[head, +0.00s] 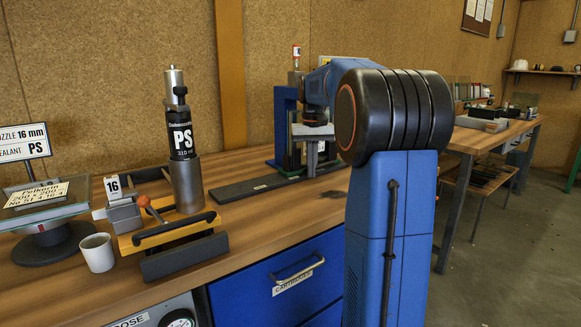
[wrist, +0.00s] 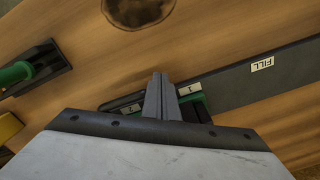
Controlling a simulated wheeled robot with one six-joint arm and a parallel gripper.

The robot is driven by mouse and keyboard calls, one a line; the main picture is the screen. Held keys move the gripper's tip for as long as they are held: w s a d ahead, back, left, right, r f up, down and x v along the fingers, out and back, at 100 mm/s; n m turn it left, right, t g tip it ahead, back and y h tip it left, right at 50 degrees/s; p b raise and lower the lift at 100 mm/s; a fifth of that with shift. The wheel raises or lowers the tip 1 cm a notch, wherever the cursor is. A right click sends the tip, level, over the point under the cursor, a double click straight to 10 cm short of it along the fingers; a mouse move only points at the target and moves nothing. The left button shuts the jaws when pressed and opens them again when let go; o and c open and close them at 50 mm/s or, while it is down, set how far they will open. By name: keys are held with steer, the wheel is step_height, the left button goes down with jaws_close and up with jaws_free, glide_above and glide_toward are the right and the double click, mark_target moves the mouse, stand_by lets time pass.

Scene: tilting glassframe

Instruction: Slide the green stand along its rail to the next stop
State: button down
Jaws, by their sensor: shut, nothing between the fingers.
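The green stand shows only in part. In the head view, my gripper (head: 312,158) is over the rail (head: 240,189), and the stand is mostly hidden behind my wrist.
A blue upright frame (head: 285,122) stands behind the rail. A green-handled tool (wrist: 16,73) shows in the wrist view.

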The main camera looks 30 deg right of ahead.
steer(key=shift+w+d+f, duration=0.15)
steer(key=shift+d, duration=0.3)
steer(key=shift+a+f, duration=0.1)
steer(key=shift+a, duration=0.2)
steer(key=shift+a, duration=0.7)
steer(key=shift+a+r, duration=0.2)
steer(key=shift+r, duration=2.05)
steer(key=r, duration=0.2)
steer(key=shift+w+r, duration=0.2)
steer(key=shift+r, duration=0.15)
steer(key=shift+s+d, duration=0.15)
steer(key=shift+s, duration=0.1)
